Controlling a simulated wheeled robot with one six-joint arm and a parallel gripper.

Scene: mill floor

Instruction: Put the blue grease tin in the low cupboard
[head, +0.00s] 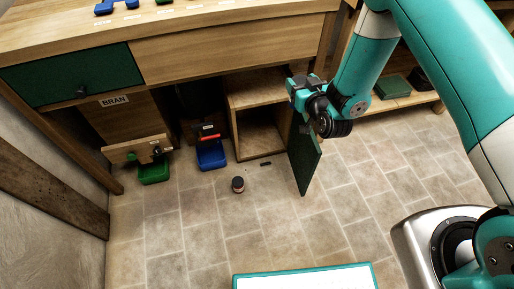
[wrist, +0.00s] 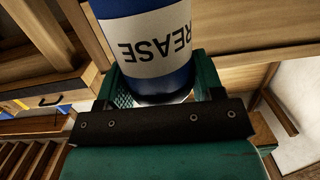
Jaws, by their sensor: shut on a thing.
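The blue grease tin (wrist: 150,45) fills the top middle of the wrist view, its white label reading upside down. My gripper (wrist: 163,85) is shut on it, one finger on each side. In the head view my gripper (head: 300,90) is in front of the bench, above the cupboard's door; the tin is hard to make out there. The low cupboard (head: 232,124) stands under the bench, a wooden box with an open front and an empty-looking floor. Its dark green door (head: 304,164) is swung open to the right, toward me.
A small dark jar (head: 238,184) stands on the tiled floor before the cupboard. A blue bin (head: 211,156) and a green bin (head: 154,173) are left of it. A low shelf (head: 403,103) at the right holds a green box (head: 391,87). The floor right of the door is clear.

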